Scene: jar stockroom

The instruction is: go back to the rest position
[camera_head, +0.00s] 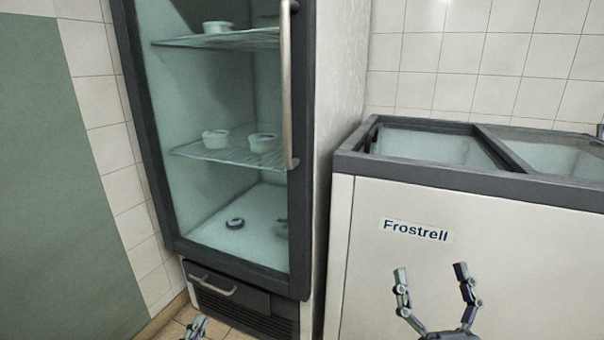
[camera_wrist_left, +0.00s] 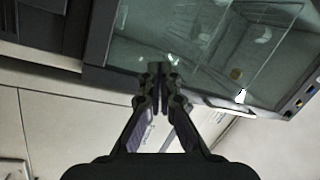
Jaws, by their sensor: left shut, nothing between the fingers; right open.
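My left gripper (camera_head: 196,326) just shows at the bottom edge of the head view, in front of the fridge's base. In the left wrist view my left gripper (camera_wrist_left: 158,72) is shut, with its fingertips together and nothing between them. My right gripper (camera_head: 433,275) is open and empty at the lower right of the head view, its fingers pointing up in front of the white chest freezer (camera_head: 385,275).
An upright glass-door fridge (camera_head: 303,200) stands left of the freezer, its door shut, with small white pots (camera_head: 215,138) on its shelves and a dark round item (camera_head: 235,223) on its floor. A green panel (camera_head: 60,190) is at the left.

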